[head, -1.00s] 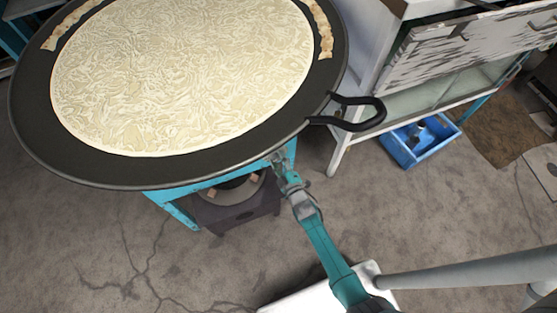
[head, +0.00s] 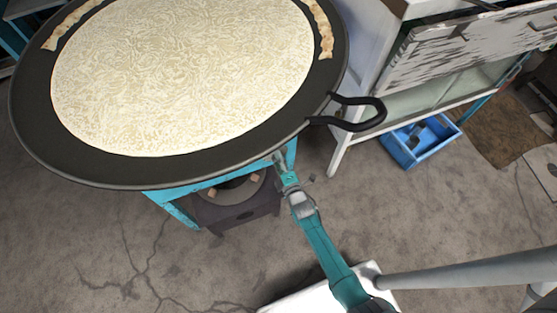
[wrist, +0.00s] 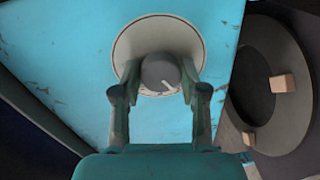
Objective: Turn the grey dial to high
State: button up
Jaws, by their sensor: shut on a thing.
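The grey dial (wrist: 160,72) sits on a round pale plate (wrist: 130,40) on the blue stand's face in the wrist view. A light mark on the dial points toward its lower right. My gripper (wrist: 159,84) has one finger on each side of the dial and is shut on it. In the head view my gripper (head: 281,160) reaches the blue stand (head: 170,208) just under the pan's rim. The dial is hidden there. I cannot read any setting marks on the plate.
A dark burner (head: 235,210) stands below. A blue crate (head: 420,145) lies on the floor near a white cabinet (head: 365,60).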

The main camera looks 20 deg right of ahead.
dwell(0.3)
jog(key=o, duration=1.1)
jog(key=shift+o, duration=0.2)
jog(key=s, duration=1.2)
jog(key=shift+r, duration=0.35)
